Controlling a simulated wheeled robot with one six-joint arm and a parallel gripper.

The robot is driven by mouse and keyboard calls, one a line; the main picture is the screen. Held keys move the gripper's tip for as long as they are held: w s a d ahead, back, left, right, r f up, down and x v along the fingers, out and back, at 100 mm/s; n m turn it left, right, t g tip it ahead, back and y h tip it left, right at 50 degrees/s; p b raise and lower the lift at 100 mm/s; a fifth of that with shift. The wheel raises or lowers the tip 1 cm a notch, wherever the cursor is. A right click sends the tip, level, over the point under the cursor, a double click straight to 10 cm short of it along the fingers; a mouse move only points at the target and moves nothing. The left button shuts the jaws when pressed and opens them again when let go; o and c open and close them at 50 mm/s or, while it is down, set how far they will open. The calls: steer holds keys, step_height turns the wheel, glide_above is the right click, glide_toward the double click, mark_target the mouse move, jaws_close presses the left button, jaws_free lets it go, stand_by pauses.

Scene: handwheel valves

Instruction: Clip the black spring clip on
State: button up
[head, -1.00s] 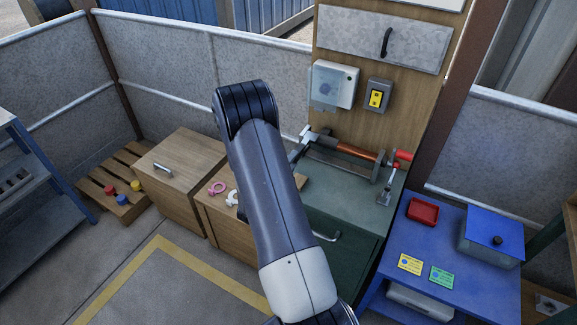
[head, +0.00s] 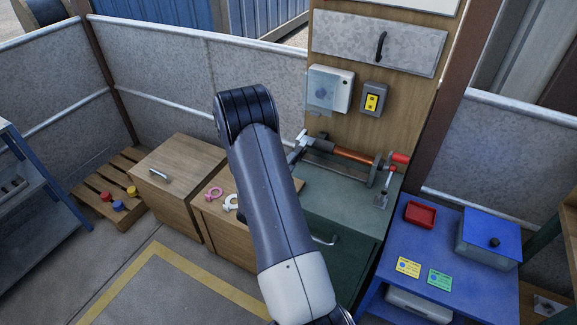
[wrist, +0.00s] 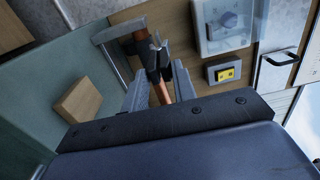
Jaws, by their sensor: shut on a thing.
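A copper-coloured pipe (head: 354,157) with a dark section at its left end lies across supports on the green cabinet. In the wrist view the pipe (wrist: 162,93) runs between the fingers of my gripper (wrist: 157,72). A small dark pronged piece (wrist: 158,45), seemingly the black spring clip, is at the fingertips, by the pipe's dark section. My gripper is shut on it. I cannot tell whether the clip is around the pipe or only beside it. My arm hides the gripper in the head view.
The green cabinet top (head: 345,195) has a red-handled clamp (head: 399,159) at the right. A switch box (head: 330,90) and a yellow switch (head: 372,101) are on the board behind. A blue table (head: 420,240) stands right. A wooden block (wrist: 78,101) lies left of the gripper.

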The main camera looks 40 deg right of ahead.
steer(key=shift+w+d, duration=0.2)
steer(key=shift+d, duration=0.4)
steer(key=o, duration=0.7)
steer(key=shift+a, duration=0.1)
steer(key=b+v, duration=0.2)
steer(key=v, duration=0.8)
steer(key=shift+s+a, duration=0.1)
steer(key=shift+a, duration=0.2)
